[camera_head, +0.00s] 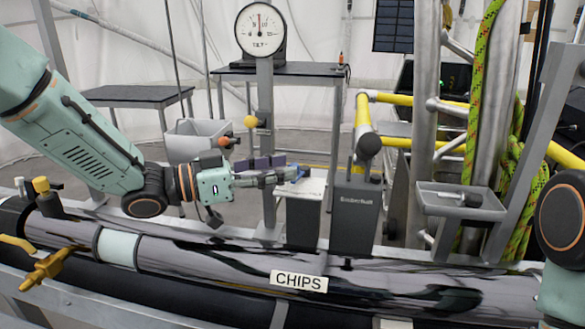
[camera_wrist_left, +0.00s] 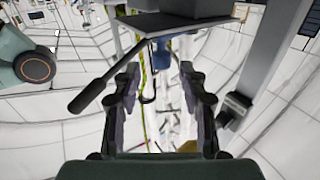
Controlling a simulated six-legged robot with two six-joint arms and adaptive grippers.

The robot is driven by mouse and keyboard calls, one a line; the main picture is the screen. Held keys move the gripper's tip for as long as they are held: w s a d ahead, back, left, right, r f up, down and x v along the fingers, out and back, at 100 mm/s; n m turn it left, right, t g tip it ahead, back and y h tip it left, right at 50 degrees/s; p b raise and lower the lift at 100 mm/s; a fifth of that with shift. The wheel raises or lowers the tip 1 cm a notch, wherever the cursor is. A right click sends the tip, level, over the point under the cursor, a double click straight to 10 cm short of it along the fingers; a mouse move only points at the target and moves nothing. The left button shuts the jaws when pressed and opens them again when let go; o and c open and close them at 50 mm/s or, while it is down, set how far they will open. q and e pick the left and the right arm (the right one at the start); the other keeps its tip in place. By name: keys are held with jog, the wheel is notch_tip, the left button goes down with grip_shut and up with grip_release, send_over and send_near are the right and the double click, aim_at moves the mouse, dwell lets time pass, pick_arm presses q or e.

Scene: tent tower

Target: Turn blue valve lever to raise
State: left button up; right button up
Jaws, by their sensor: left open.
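A small blue piece (camera_head: 299,173), probably the blue valve lever, shows just past the fingertips of my left gripper (camera_head: 284,176), by the white-topped box. In the left wrist view a blue piece (camera_wrist_left: 161,56) sits beyond the open fingers (camera_wrist_left: 160,82), under a dark flat plate. A dark bar with a thick grip (camera_wrist_left: 90,94) slants beside the left finger there. The left gripper is open with nothing visible between its fingers. Contact with the blue piece cannot be told. My right gripper is out of view.
A dark box (camera_head: 354,215) stands right of the white-topped box (camera_head: 303,188). A gauge (camera_head: 260,30) tops a grey post behind the gripper. A large pipe (camera_head: 390,284) runs across the front. A grey tray (camera_head: 450,203) stands at right.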

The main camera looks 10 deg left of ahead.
aim_at(294, 164)
pick_arm(q)
jog(key=x, duration=0.3)
jog(key=shift+w+f, duration=0.2)
jog(key=shift+d+r, duration=0.1)
jog(key=shift+d, duration=0.25)
jog(key=shift+a, duration=0.3)
jog(key=shift+w+d, duration=0.1)
jog(key=shift+d, duration=0.15)
jog(key=c, duration=0.4)
jog(key=shift+a, duration=0.1)
grip_shut()
